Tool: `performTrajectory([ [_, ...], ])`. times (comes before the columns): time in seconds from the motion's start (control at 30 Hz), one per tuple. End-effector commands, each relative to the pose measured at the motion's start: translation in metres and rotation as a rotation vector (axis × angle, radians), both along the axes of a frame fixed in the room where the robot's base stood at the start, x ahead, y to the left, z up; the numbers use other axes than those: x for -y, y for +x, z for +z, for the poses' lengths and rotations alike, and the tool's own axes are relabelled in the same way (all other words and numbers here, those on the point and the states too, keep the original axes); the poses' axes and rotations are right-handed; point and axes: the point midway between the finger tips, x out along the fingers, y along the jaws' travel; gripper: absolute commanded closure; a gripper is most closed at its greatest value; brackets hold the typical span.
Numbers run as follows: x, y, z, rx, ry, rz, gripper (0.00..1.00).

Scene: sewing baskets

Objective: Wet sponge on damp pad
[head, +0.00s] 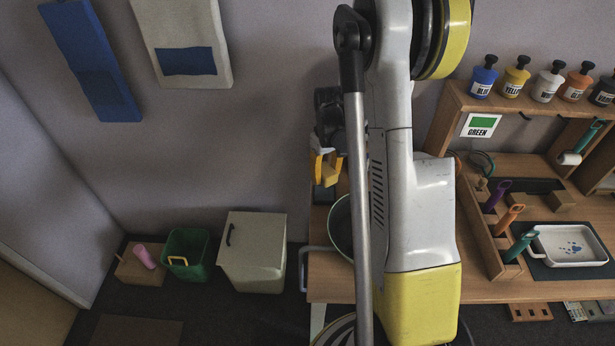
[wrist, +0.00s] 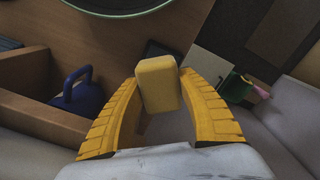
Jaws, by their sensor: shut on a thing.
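My gripper (wrist: 158,92) is shut on a yellow sponge (wrist: 158,82), a block held between the two yellow fingers in the wrist view. In the head view my gripper (head: 327,168) shows left of my arm, in front of the wall and above the left end of the wooden table. The sponge is hard to tell from the fingers there. A small dark square (wrist: 158,50) shows partly behind the sponge in the wrist view; I cannot tell if it is the damp pad. My arm hides part of the table in the head view.
A green-rimmed round basin (head: 341,222) stands on the table, partly behind my arm. A blue handled object (wrist: 76,92) sits by wooden dividers. A white tray (head: 540,233) lies right. A pale cabinet (head: 252,255) and green bin (head: 186,248) stand on the floor left.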

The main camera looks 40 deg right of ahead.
Motion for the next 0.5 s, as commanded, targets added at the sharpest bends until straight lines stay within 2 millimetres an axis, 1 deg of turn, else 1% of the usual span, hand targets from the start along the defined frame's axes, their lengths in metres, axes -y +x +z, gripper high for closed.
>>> performTrajectory([
  [0.17,0.002,-0.001,-0.008,0.0,0.0,0.001,0.85],
  [0.27,0.002,-0.001,-0.017,0.0,0.0,0.0,0.85],
  [0.5,0.002,0.0,-0.044,0.0,0.0,0.0,0.85],
])
